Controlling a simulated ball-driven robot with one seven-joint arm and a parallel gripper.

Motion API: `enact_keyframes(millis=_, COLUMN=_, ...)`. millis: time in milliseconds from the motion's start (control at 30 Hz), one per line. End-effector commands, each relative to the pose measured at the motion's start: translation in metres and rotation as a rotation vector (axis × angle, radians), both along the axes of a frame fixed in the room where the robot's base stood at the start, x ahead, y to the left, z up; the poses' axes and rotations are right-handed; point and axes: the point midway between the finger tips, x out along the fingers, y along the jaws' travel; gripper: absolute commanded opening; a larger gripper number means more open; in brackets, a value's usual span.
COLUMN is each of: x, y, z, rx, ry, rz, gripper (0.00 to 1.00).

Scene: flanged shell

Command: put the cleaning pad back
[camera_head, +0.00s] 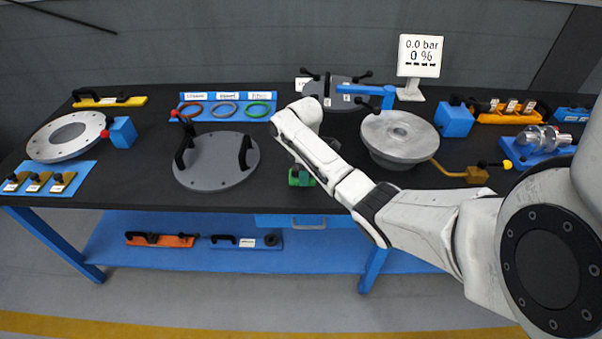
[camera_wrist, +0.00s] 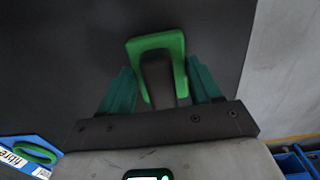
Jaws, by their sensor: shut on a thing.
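The cleaning pad appears to be the green block with a dark grip (camera_wrist: 176,42) in the wrist view. My gripper (camera_wrist: 159,78) is shut on its dark grip, with one teal finger on each side. In the head view the green pad (camera_head: 300,180) shows at the end of my arm, near the front edge of the black table. My gripper (camera_head: 302,168) is partly hidden there by my own arm. I cannot tell whether the pad touches the table top. No resting place for the pad can be made out.
A grey disc with two black handles (camera_head: 215,170) lies left of my gripper. A round metal shell (camera_head: 398,152) stands to the right. A blue ring tray (camera_head: 240,103) is behind. The lower shelf (camera_head: 200,257) holds orange and blue tools. Bare table lies around my gripper.

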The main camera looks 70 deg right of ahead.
Motion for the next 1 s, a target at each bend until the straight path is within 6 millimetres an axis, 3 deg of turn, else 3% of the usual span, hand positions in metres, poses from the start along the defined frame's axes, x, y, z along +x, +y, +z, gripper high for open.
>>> enact_keyframes(millis=233, x=0.000, y=0.000, z=-0.003, rx=0.000, ry=0.000, rz=-0.001, gripper=0.35)
enact_keyframes(millis=267, x=0.000, y=0.000, z=-0.003, rx=0.000, ry=0.000, rz=-0.001, gripper=0.65)
enact_keyframes(millis=500, x=0.000, y=0.000, z=-0.002, rx=0.000, ry=0.000, rz=-0.001, gripper=0.88)
enact_keyframes(millis=767, x=0.000, y=0.000, z=-0.001, rx=0.000, ry=0.000, rz=-0.001, gripper=0.89)
enact_keyframes(millis=1000, x=0.001, y=0.000, z=0.026, rx=-0.002, ry=-0.004, rz=0.000, gripper=0.89)
